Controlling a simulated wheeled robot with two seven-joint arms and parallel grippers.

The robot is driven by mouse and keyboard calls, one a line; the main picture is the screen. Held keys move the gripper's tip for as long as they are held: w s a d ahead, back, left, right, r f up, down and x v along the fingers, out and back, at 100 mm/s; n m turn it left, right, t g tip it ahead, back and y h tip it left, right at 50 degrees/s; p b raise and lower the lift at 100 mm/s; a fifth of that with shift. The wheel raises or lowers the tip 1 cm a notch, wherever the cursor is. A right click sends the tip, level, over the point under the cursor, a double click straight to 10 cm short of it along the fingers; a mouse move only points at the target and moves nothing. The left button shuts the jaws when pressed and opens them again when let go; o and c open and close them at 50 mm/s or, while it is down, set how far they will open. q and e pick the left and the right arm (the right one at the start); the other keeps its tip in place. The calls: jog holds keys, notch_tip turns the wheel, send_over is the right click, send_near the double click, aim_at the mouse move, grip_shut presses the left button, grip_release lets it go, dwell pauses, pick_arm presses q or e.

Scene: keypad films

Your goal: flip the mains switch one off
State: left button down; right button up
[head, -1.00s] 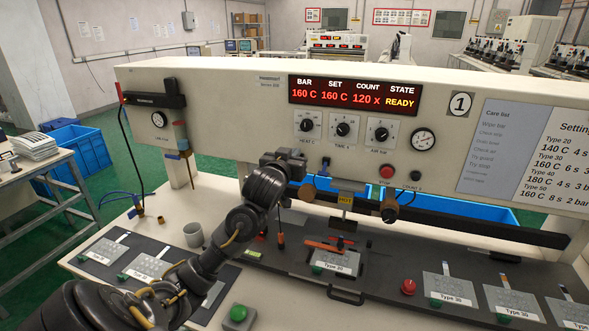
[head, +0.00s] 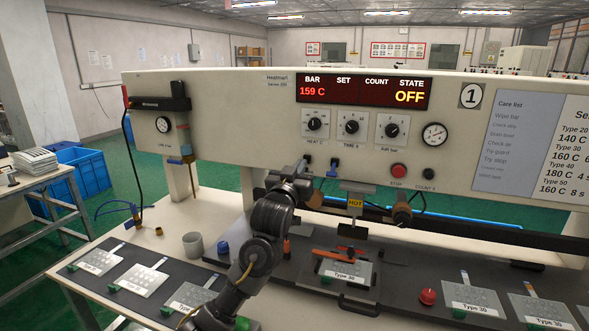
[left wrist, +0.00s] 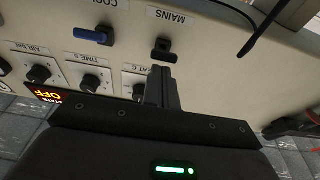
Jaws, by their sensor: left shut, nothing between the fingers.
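The mains switch (left wrist: 163,49) is a small black switch under the label MAINS in the left wrist view. In the head view my gripper and wrist largely hide it. My left gripper (left wrist: 163,74) is shut and empty, its fingertips right beside the switch; I cannot tell whether they touch it. In the head view the left gripper (head: 300,168) is at the lower edge of the press panel, below the heat dial. The red display (head: 364,92) reads BAR 159 C and STATE OFF; SET and COUNT are blank. My right gripper is not in view.
A blue switch (left wrist: 92,36) is next to the mains switch. Dials, a red stop button (head: 398,170) and a HOT bar (head: 355,203) are to the right. A grey cup (head: 193,244) and several keypad films lie on the bench below.

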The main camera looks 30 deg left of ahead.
pick_arm(q)
notch_tip(320, 180, up, 5)
jog(key=s+p, duration=0.1)
jog(key=p, duration=0.4)
jog(key=s+d+f+b, duration=0.2)
jog(key=s+f+b, duration=0.2)
jog(key=s+f, duration=0.3)
jog(key=shift+s+f+b, duration=0.3)
jog(key=shift+f+b, duration=0.05)
jog(key=shift+f, duration=0.2)
